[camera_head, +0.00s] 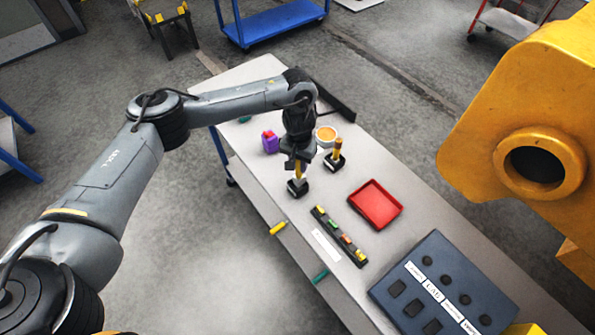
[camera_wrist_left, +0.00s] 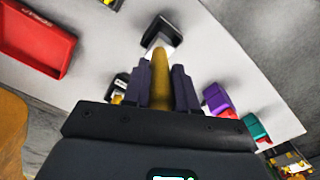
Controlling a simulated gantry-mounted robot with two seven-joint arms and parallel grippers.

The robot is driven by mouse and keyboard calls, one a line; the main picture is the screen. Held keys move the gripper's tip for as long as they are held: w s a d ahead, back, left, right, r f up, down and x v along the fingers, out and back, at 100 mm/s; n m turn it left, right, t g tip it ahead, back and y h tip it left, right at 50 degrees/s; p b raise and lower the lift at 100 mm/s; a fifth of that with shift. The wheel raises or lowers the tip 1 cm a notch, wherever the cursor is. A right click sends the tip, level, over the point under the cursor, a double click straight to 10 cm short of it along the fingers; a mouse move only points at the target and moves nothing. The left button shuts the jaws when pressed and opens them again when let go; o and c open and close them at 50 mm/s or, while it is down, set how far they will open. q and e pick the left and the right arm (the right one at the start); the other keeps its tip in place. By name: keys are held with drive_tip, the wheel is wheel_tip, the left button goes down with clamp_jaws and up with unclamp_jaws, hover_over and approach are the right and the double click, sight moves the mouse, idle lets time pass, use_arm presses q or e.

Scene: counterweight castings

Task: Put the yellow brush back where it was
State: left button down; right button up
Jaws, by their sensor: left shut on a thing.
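My left gripper (camera_head: 297,163) is shut on the yellow handle of a brush and points down over the table. The held brush (camera_head: 298,187) has a black head with a pale ferrule, which is low at the table; whether it touches is unclear. In the left wrist view the handle (camera_wrist_left: 161,75) stands between the fingers (camera_wrist_left: 161,88), with the dark head beyond it. A second brush-like item with a yellow handle (camera_head: 338,149) and dark base stands to the right of the gripper. My right gripper is not in view.
A large yellow casting (camera_head: 480,130) fills the right side.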

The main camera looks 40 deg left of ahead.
sight(298, 177)
use_arm(q)
drive_tip(key=shift+s+a+f+b, duration=0.15)
drive_tip(key=shift+f+b, duration=0.6)
drive_tip(key=shift+f, duration=1.4)
drive_tip(key=c, duration=0.9)
unclamp_jaws()
